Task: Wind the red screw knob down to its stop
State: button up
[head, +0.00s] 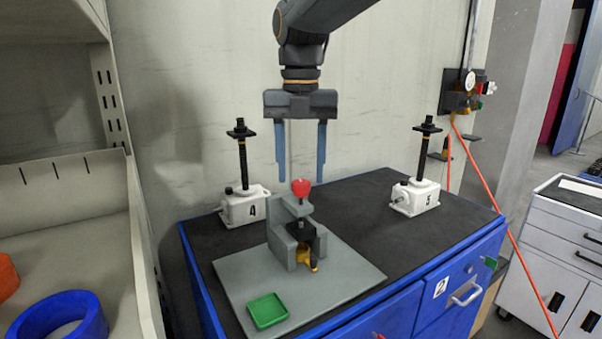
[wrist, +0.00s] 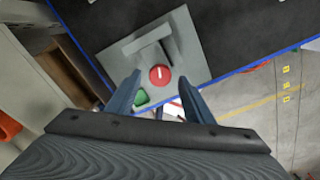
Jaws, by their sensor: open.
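The red screw knob (head: 300,188) sits on top of a short screw in a grey block fixture (head: 283,237) on a grey base plate (head: 350,272). In the wrist view the red knob (wrist: 159,74) shows from above with a pale line mark on it, just beyond the fingertips. My gripper (head: 303,180) is open and empty, its two blue fingers pointing down above the fixture. In the wrist view my gripper (wrist: 162,82) has its fingers apart on either side of the knob's line of sight. No contact with the knob is visible. A dark part with a yellow piece (head: 306,257) sits under the screw.
A green tray (head: 268,311) lies on the plate's front. White screw jacks numbered 4 (head: 243,207) and 3 (head: 415,198) stand upright behind, left and right. The dark bench top (head: 365,215) is clear between them. A shelf (head: 75,185) with a blue ring (head: 57,316) is at left.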

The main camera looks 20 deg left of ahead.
aim_at(301, 202)
jog(key=shift+f, duration=1.15)
jog(key=c, duration=1.1)
jog(key=shift+o, duration=0.2)
jog(key=shift+p, duration=0.3)
